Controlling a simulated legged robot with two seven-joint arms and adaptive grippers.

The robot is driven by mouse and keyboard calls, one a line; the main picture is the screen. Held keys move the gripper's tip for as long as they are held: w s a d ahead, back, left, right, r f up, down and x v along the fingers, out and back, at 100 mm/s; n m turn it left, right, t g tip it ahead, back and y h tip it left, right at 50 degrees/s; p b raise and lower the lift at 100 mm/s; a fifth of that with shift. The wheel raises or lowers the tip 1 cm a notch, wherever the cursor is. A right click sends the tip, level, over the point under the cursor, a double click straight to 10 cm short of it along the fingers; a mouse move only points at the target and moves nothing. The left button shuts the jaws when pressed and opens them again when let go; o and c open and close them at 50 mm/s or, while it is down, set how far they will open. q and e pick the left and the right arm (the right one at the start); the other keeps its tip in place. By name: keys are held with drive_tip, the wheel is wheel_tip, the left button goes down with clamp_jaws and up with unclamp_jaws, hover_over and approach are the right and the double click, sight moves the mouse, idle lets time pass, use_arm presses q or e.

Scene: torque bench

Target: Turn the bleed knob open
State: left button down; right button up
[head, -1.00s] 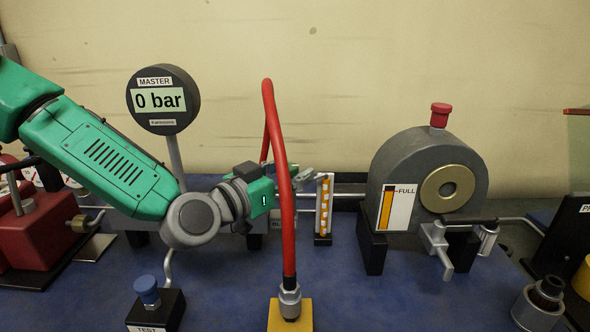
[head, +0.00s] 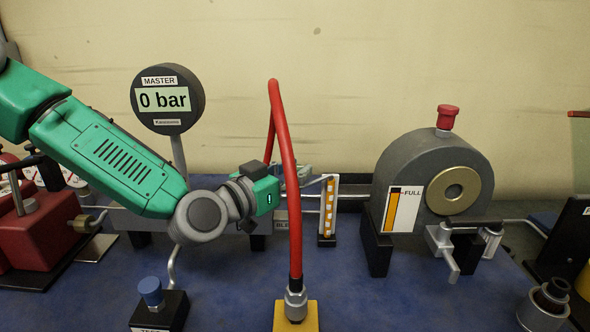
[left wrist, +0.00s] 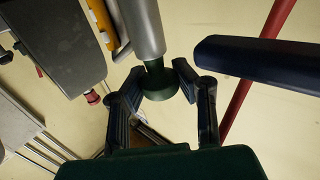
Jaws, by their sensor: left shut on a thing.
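My left gripper (head: 306,172) is behind the red hose in the head view, and its fingertips show just right of the hose. In the left wrist view, its two dark fingers (left wrist: 158,92) are shut on the sides of a dark green knob (left wrist: 160,84) at the end of a grey cylindrical stem (left wrist: 141,28). I take this as the bleed knob. In the head view the knob is mostly hidden by the gripper and hose. A partly covered label reading "BLE" (head: 281,225) is below the gripper. The master gauge (head: 163,100) reads 0 bar. My right gripper is not in view.
The red hose (head: 292,190) rises from a yellow block (head: 295,317) in front of my gripper. A striped orange scale (head: 329,207) stands close to its right. A grey drum unit (head: 430,170) is further right. A blue-knobbed test block (head: 158,308) is at front left.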

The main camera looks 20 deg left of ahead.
sight(291, 174)
use_arm(q)
drive_tip(key=shift+w+r, duration=0.1)
drive_tip(key=n+t+y, duration=0.1)
drive_tip(key=n+y, duration=0.1)
drive_tip(key=y, duration=0.1)
drive_tip(key=shift+d, duration=0.15)
drive_tip(key=shift+n+t+y+p, duration=0.4)
drive_tip(key=shift+n+y, duration=0.9)
drive_tip(key=shift+y, duration=0.6)
drive_tip(key=shift+a, duration=0.2)
drive_tip(key=c, duration=1.2)
unclamp_jaws()
drive_tip(key=s, duration=0.7)
drive_tip(key=shift+s+a, duration=0.2)
drive_tip(key=shift+s, duration=0.1)
